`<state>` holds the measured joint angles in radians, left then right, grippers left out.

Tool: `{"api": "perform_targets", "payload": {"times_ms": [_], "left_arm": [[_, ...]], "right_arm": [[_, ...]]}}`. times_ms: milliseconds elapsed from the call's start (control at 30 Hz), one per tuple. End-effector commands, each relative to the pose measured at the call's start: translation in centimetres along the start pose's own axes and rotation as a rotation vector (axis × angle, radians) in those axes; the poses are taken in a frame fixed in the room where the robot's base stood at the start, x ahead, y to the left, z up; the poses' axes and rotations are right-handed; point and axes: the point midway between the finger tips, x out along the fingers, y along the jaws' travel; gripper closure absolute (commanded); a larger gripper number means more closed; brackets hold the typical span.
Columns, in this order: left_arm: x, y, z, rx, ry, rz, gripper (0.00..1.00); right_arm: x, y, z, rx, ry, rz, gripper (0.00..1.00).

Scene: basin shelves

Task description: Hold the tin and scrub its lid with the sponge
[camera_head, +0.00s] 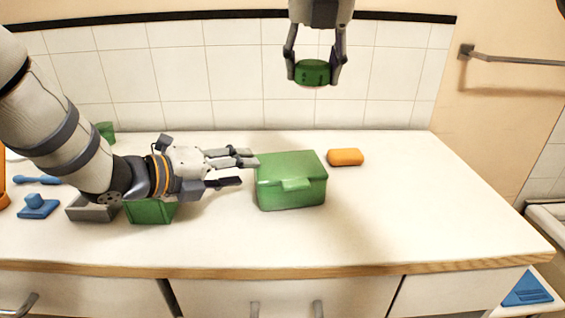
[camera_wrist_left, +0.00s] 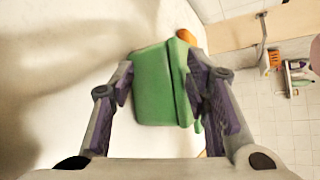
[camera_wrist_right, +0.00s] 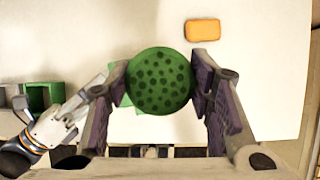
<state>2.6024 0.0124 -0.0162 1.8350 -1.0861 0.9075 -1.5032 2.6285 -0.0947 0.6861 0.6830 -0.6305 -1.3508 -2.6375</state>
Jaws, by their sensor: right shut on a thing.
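The green tin (camera_head: 290,190), a box with a lid and a front catch, stands closed on the counter; it also shows in the left wrist view (camera_wrist_left: 160,88). My left gripper (camera_head: 246,170) is open at the tin's left side, fingers pointing at it. Whether a fingertip touches the tin I cannot tell. My right gripper (camera_head: 313,70) is shut on a round green sponge (camera_head: 312,73) with dark spots, held high above the counter behind the tin. The sponge's spotted face shows between the fingers in the right wrist view (camera_wrist_right: 160,82).
An orange block (camera_head: 345,157) lies right of the tin. A green open container (camera_head: 150,211), a grey tray (camera_head: 93,208), a blue stamp-like item (camera_head: 38,206) and a blue brush-like item (camera_head: 38,180) are at the left. The counter's right side is clear. A tiled wall (camera_head: 200,65) stands behind.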

Motion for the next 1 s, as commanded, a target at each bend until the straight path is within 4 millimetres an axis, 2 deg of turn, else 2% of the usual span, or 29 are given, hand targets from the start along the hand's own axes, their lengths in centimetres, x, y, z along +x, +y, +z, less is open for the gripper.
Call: {"api": "perform_targets", "payload": {"times_ms": [33,600,633,667,1000], "left_arm": [[0.26,1.2,-0.94,-0.005,0.02,0.025,0.77],[0.14,0.82,-0.84,-0.003,0.018,0.021,0.77],[0.13,0.82,-0.83,-0.003,0.018,0.021,0.6],[0.13,0.81,-0.83,-0.003,0.018,0.021,0.54],[0.01,0.37,-0.48,-0.002,0.011,0.013,0.53]], "right_arm": [[0.36,-0.01,-0.05,0.0,0.004,0.0,0.83],[-0.01,0.0,0.02,0.0,-0.001,0.0,0.83],[-0.02,0.0,0.02,0.0,-0.001,0.0,0.83],[-0.03,0.0,0.02,0.0,-0.001,0.0,0.83],[-0.28,0.01,0.07,0.0,-0.004,0.0,0.83]]}}
